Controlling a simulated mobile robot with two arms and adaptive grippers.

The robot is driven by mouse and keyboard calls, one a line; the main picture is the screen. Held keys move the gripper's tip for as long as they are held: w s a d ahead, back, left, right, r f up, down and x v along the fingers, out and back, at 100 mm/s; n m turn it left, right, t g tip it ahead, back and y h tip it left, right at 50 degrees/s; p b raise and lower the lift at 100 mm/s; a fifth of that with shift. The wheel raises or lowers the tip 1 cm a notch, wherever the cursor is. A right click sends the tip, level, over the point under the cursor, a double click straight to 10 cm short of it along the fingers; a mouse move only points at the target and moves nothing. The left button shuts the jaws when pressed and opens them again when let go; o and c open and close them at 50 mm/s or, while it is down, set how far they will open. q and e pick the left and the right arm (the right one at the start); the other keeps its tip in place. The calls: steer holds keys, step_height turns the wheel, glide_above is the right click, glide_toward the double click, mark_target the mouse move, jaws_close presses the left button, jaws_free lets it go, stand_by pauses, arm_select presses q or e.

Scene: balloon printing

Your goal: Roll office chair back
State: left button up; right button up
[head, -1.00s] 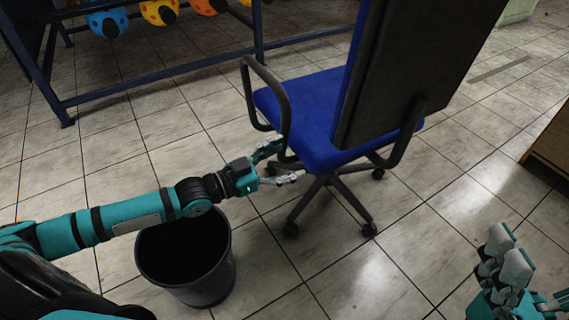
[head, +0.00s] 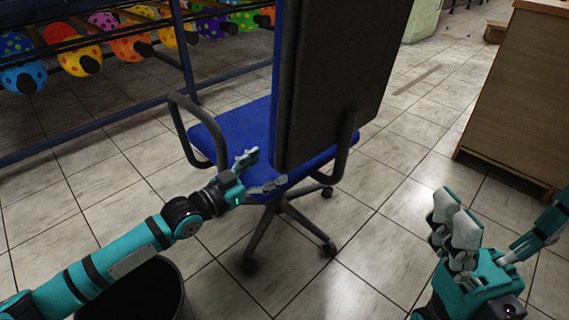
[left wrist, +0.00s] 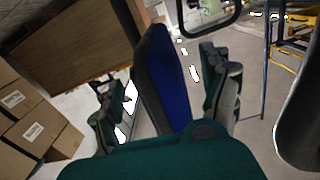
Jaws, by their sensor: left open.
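The office chair (head: 335,80) stands on the tiled floor, its black back towards me, with a blue seat, black loop armrests and a wheeled base. My left gripper (head: 267,170) is open close to the chair's near side, at seat height by the lower back. In the left wrist view, a black and blue part of the chair (left wrist: 165,80) lies between the spread fingers of my left gripper (left wrist: 166,85). I cannot tell whether they touch it. My right gripper (head: 482,240) is at the lower right, away from the chair; its finger opening is unclear.
A black bin (head: 135,292) stands below my left arm. A dark blue rack (head: 187,60) with spotted balloons is behind the chair at left. A wooden cabinet (head: 515,95) is at right. Cardboard boxes (left wrist: 35,125) show in the left wrist view. Floor between chair and cabinet is clear.

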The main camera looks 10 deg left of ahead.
arm_select(q)
steer(key=b+x, duration=0.2)
steer(key=x, duration=0.4)
steer(key=shift+w+d, duration=0.2)
steer(key=shift+d, duration=0.05)
steer(key=shift+c, duration=0.4)
jaws_close()
